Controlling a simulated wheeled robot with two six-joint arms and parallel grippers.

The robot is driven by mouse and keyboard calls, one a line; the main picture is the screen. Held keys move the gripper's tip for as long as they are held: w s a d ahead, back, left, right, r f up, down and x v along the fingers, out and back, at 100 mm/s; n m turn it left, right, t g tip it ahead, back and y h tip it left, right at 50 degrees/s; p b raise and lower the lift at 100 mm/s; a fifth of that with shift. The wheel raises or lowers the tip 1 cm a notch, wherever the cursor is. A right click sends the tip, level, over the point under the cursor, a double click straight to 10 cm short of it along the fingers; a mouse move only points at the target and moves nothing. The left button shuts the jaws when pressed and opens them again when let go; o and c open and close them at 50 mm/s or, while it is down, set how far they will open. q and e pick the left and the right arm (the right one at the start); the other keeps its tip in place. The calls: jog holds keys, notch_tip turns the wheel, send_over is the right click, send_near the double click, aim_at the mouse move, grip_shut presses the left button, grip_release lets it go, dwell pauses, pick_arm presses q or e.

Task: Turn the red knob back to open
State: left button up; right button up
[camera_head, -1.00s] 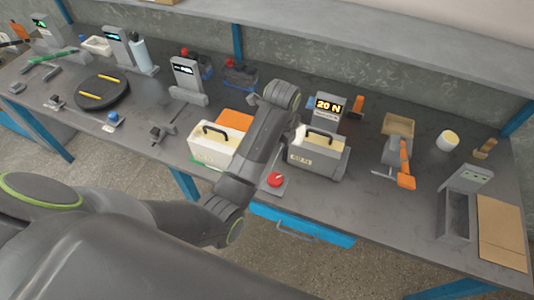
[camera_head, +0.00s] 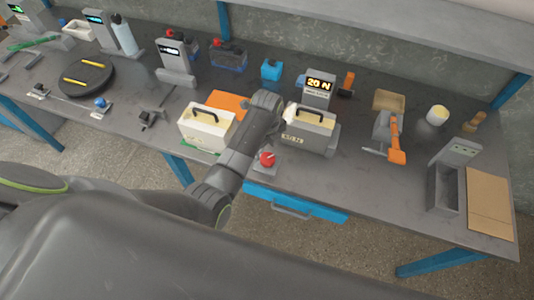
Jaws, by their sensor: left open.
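The red knob (camera_head: 267,160) sits on a small grey base (camera_head: 265,171) at the front edge of the bench, between a cream box with a handle (camera_head: 207,134) and a grey box with a handle (camera_head: 309,140). A light mark shows on the knob's top. My left arm reaches up across the bench just left of the knob. My left gripper (camera_head: 281,119) is at the arm's far end, above and behind the knob and apart from it. It is open, but its fingers are mostly hidden by the wrist. My right gripper is not in view.
A grey device with a lit "20 N" display (camera_head: 318,88) stands behind the grey box. A blue block (camera_head: 271,69) is behind my wrist. An orange-handled tool (camera_head: 396,146) lies to the right. A blue drawer (camera_head: 297,203) is under the front edge.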

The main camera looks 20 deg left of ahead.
aim_at(267, 158)
pick_arm(q)
jog(key=shift+f, duration=2.85)
jog(key=shift+c, duration=0.5)
jog(key=c, duration=0.9)
